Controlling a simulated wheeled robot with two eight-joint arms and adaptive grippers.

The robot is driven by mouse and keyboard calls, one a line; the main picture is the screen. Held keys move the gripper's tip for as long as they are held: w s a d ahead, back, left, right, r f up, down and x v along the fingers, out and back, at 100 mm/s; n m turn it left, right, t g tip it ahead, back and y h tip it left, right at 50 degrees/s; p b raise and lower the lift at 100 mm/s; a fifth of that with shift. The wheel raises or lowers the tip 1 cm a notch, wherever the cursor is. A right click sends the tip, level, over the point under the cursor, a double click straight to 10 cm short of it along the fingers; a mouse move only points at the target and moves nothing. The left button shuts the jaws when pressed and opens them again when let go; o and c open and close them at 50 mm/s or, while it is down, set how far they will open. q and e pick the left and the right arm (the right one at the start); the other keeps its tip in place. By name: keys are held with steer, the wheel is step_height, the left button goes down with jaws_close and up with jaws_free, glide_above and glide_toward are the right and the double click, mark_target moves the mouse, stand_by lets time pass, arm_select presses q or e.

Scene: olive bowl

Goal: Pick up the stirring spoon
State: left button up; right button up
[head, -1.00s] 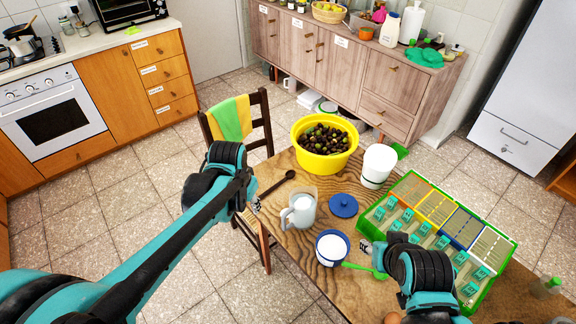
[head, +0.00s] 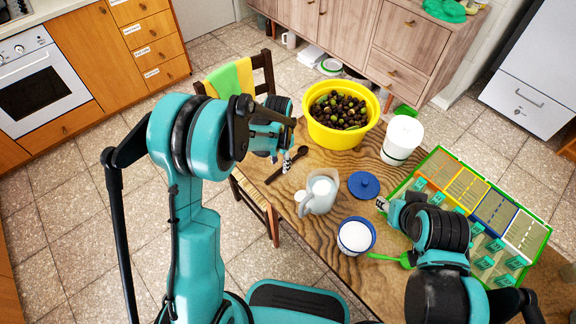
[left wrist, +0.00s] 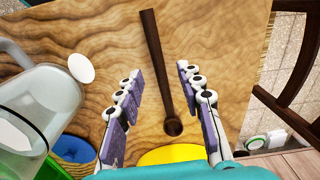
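The dark brown stirring spoon (head: 272,178) lies on the wooden table at its left side, left of the yellow bowl. In the left wrist view the spoon (left wrist: 157,60) runs lengthwise between the two finger rows, its round end toward the gripper's base. My left gripper (head: 288,160) is open over the spoon, with nothing clasped; its height above the table is hard to tell. It also shows in the left wrist view (left wrist: 158,95). My right gripper (head: 382,203) is near the blue lid and the green tray; its fingers are too small to read.
A yellow bowl (head: 322,133) of olives stands behind the spoon. A glass pitcher (head: 320,192) stands close to its right. A blue lid (head: 363,185), a blue-rimmed bowl (head: 356,235), a white tub (head: 401,138) and a green tray (head: 441,160) are further right. A chair (head: 263,75) adjoins the table's left edge.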

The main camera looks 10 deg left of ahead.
mark_target(280, 169)
arm_select(q)
step_height(280, 169, down, 3)
steer(key=shift+b, duration=0.4)
steer(key=shift+r, duration=0.1)
jaws_close()
steer(key=shift+r, duration=0.1)
